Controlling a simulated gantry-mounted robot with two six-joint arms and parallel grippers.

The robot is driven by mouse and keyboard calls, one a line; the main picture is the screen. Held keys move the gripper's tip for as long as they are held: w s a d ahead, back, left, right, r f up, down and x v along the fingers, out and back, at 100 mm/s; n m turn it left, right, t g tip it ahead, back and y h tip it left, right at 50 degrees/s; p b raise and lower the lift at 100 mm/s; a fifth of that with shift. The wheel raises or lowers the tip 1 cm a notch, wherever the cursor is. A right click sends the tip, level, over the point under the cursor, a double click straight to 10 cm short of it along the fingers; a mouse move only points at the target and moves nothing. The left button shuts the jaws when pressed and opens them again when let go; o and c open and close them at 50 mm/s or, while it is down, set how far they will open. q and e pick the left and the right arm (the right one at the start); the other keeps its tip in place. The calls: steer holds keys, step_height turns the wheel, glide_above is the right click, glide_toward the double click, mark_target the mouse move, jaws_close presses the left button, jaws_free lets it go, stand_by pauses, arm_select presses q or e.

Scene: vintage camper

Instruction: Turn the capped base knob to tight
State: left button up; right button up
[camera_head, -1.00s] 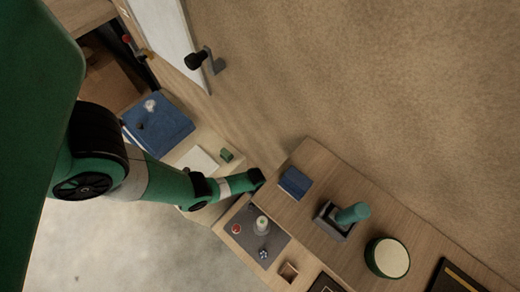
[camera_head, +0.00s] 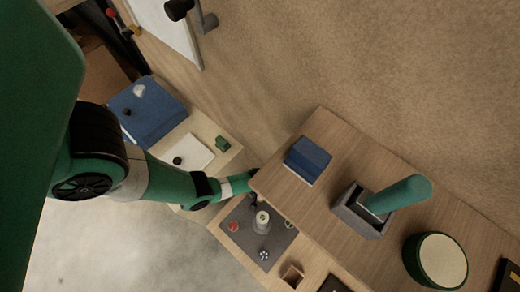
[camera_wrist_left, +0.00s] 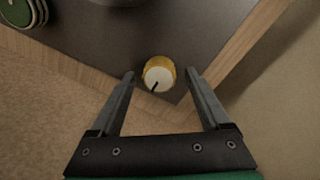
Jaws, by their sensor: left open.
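In the left wrist view a knob (camera_wrist_left: 159,74) with a yellow base, a pale cap and a black pointer mark stands on a dark grey panel (camera_wrist_left: 130,35). My left gripper (camera_wrist_left: 160,75) is open, with one fingertip on each side of this knob and small gaps showing. In the head view the left gripper (camera_head: 250,188) is at the far edge of the grey panel (camera_head: 240,212), partly hidden by the wooden shelf, and the knob between its fingers cannot be made out. A white knob (camera_head: 262,220) and a red knob (camera_head: 233,226) stand nearby. My right gripper is not in view.
A wooden shelf (camera_head: 330,150) overhangs the panel's right side, carrying a blue box (camera_head: 307,160), a grey holder with a green cylinder (camera_head: 400,194) and a round green tin (camera_head: 437,260). A blue-white knob (camera_head: 264,255) is on the panel. A green round object (camera_wrist_left: 24,12) is at the wrist view's corner.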

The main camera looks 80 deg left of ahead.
arm_select(q)
steer(key=shift+r, duration=0.1)
steer(key=shift+c, duration=0.2)
jaws_close()
